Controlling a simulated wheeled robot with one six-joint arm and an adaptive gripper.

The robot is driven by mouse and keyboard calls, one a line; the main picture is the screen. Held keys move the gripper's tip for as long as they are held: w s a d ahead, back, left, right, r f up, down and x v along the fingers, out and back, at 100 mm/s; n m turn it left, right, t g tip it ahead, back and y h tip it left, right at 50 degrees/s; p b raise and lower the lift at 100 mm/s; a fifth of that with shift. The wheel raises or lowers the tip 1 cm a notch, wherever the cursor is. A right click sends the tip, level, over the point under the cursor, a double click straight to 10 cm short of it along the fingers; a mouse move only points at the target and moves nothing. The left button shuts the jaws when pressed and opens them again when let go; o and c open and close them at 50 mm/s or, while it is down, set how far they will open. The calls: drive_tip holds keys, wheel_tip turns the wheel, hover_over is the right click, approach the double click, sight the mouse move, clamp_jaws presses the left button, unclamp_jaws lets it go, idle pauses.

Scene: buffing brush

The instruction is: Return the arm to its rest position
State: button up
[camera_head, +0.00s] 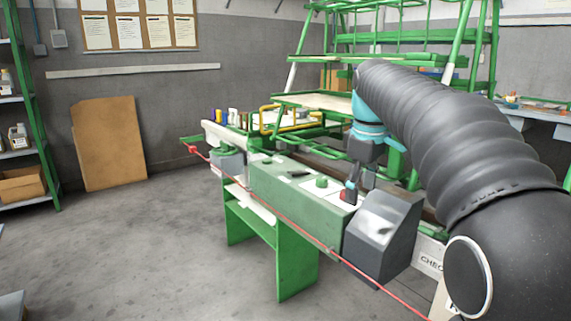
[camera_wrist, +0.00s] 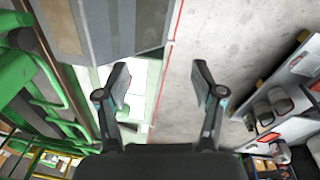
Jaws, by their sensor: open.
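My arm (camera_head: 455,120), in a black ribbed sleeve, reaches from the lower right of the head view up and back, then bends down at a light blue wrist. My gripper (camera_head: 357,188) points down over the right part of the green bench (camera_head: 290,195), just behind a grey sloped box. In the wrist view my gripper (camera_wrist: 160,78) has its two fingers spread apart with nothing between them. A small red part (camera_head: 345,196) shows at the gripper's tips in the head view; I cannot tell whether they touch.
The grey box (camera_head: 383,235) stands close to the gripper. A red line (camera_head: 285,215) runs along the bench front. A small dark object (camera_head: 300,174) and a green knob (camera_head: 322,183) are on the bench top. Green racks (camera_head: 400,45) stand behind. The floor (camera_head: 130,250) at left is clear.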

drive_tip(key=s+f+m+t, duration=0.1)
drive_tip(key=s+f+m, duration=0.2)
drive_tip(key=s, duration=0.6)
drive_tip(key=s+f+m+t, duration=0.1)
drive_tip(key=s+f+m, duration=0.2)
drive_tip(key=s+f, duration=0.5)
drive_tip(key=s+f+m+t, duration=0.2)
drive_tip(key=s+f, duration=0.3)
drive_tip(key=s, duration=0.5)
drive_tip(key=shift+f+m, duration=0.35)
drive_tip(key=shift+m, duration=0.35)
drive_tip(key=shift+c, duration=0.3)
